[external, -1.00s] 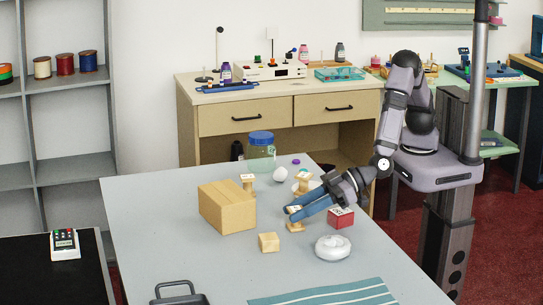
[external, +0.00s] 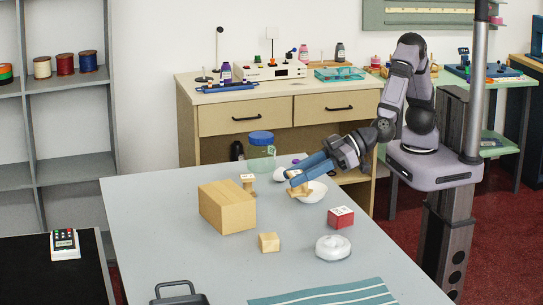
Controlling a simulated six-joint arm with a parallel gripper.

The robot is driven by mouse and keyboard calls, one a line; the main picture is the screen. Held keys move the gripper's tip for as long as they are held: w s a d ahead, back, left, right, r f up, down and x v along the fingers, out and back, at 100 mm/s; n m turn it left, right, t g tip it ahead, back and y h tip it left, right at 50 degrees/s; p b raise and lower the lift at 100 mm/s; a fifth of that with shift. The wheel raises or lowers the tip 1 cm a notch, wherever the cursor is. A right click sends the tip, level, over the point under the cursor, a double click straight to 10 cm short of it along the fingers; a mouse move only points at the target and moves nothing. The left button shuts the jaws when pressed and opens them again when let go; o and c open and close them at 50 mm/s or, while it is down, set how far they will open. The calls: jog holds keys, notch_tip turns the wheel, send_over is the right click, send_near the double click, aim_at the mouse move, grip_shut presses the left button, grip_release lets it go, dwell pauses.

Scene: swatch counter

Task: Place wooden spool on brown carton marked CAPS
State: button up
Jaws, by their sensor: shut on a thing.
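The brown carton (external: 228,208) stands closed on the grey table, left of my gripper. No CAPS lettering is readable on its visible faces. My gripper (external: 297,180) reaches in from the right with blue fingers, shut on a small wooden spool (external: 299,191). The spool is held right of the carton and appears above the table, in front of a white bowl (external: 316,194). The fingers hide part of it. Another small wooden spool-like piece (external: 248,183) with a pale marked top stands behind the carton's right end.
A wooden cube (external: 268,242), a red box (external: 341,217) and a white ring-shaped thing (external: 333,248) stand in front. A blue-lidded jar (external: 261,152) stands at the back. A striped cloth (external: 325,294) and a dark-handled item (external: 178,293) lie at the near edge.

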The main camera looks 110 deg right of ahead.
jog(key=shift+w+d+r, duration=0.2)
jog(key=shift+d+r, duration=0.05)
jog(key=shift+d, duration=0.15)
jog(key=w+d+m+h+p, duration=0.1)
jog(key=w+d+p, duration=0.15)
jog(key=d, duration=0.25)
notch_tip(320, 180, up, 8)
jog(key=m+g+h+p, duration=0.1)
jog(key=m+h+p, duration=0.2)
jog(key=h, duration=0.1)
send_over(236, 186)
jog(key=shift+a+r, duration=0.1)
jog(key=shift+r, duration=0.05)
jog(key=shift+f+p, duration=0.65)
jog(key=shift+f, duration=4.4)
jog(key=shift+f, duration=0.1)
